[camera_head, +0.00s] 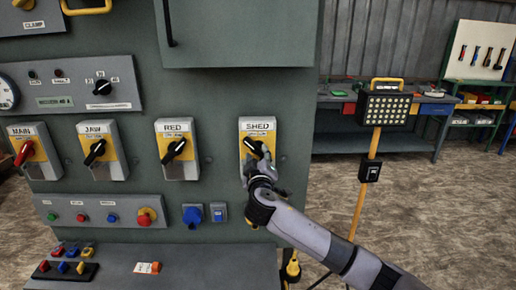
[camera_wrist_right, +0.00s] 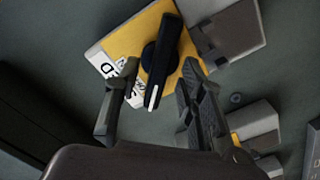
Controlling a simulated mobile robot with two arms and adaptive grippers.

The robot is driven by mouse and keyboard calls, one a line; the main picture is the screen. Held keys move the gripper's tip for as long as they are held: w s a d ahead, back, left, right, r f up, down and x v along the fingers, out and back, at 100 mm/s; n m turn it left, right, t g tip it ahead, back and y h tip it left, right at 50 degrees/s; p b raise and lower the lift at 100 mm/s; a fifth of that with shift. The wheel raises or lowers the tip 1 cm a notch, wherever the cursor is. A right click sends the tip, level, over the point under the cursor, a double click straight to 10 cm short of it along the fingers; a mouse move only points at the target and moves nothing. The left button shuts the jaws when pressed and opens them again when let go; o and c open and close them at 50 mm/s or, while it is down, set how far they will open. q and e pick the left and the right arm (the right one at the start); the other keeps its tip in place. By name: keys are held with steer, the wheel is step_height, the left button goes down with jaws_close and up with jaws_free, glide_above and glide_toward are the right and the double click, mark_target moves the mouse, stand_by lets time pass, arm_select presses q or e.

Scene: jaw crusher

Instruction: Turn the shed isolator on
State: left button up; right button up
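The shed isolator (camera_head: 258,126) is the rightmost of the row of isolators on the grey-green panel. It has a grey box, a yellow plate and a black rotary handle (camera_head: 253,146). In the right wrist view the black handle (camera_wrist_right: 163,58) with a white line stands out from the yellow plate (camera_wrist_right: 125,42). My right gripper (camera_head: 257,161) is at the handle in the head view. In the wrist view its two fingers (camera_wrist_right: 159,66) are apart, one on either side of the handle, with gaps visible. Contact cannot be told. My left gripper is not in view.
The main isolator (camera_head: 24,150) with a red handle, the jaw isolator (camera_head: 104,150) and the red isolator (camera_head: 177,148) stand to the left. Below are a button strip (camera_head: 95,214) and blue sockets (camera_head: 193,216). A yellow lamp stand (camera_head: 361,195) stands right of the panel.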

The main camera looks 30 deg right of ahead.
steer(key=shift+x, duration=1.1)
steer(key=shift+c, duration=0.3)
jaws_close()
